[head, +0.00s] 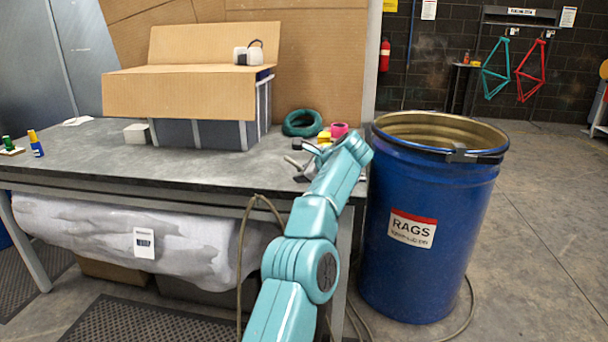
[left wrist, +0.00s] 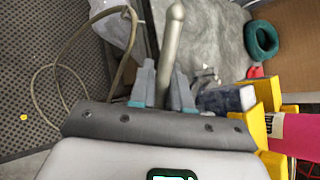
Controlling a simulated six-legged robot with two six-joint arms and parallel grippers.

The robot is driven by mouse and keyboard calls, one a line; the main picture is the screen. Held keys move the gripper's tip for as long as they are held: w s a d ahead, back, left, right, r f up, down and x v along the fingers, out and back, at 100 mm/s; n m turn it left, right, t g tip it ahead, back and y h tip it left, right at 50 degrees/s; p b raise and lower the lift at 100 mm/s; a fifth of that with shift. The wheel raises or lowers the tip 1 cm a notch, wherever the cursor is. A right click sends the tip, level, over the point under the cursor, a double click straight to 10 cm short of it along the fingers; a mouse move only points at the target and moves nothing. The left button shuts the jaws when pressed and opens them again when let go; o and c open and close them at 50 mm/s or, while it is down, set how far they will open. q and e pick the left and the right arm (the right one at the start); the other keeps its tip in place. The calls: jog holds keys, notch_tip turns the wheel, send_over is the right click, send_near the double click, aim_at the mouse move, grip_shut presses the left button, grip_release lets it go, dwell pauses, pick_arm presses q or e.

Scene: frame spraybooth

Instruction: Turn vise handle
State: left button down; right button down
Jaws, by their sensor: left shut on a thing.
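The vise handle (left wrist: 174,45) is a smooth grey metal rod with a rounded end in the left wrist view. It stands between the two fingers of my left gripper (left wrist: 164,78), which is shut on it. The rod's end sticks out beyond the fingertips. In the head view my left gripper (head: 302,168) is at the right end of the workbench, small and partly covered by my teal arm. The vise body is hard to make out there. My right gripper is in neither view.
A blue rags drum (head: 430,260) stands just right of the bench (head: 200,165). A green coil (head: 302,123), a yellow item (head: 323,137) and a pink roll (head: 339,129) lie close behind my gripper. A cardboard-topped box (head: 190,92) stands farther back.

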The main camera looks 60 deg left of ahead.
pick_arm(q)
jog(key=c, duration=1.2)
grip_release()
jog(key=shift+s+f, duration=0.1)
jog(key=shift+s, duration=0.15)
jog(key=shift+o, duration=0.2)
jog(key=shift+w+d, duration=0.2)
jog(key=v, duration=1.6)
jog(key=shift+s+r+p, duration=0.2)
jog(key=shift+r+p, duration=0.05)
jog(key=shift+p, duration=0.2)
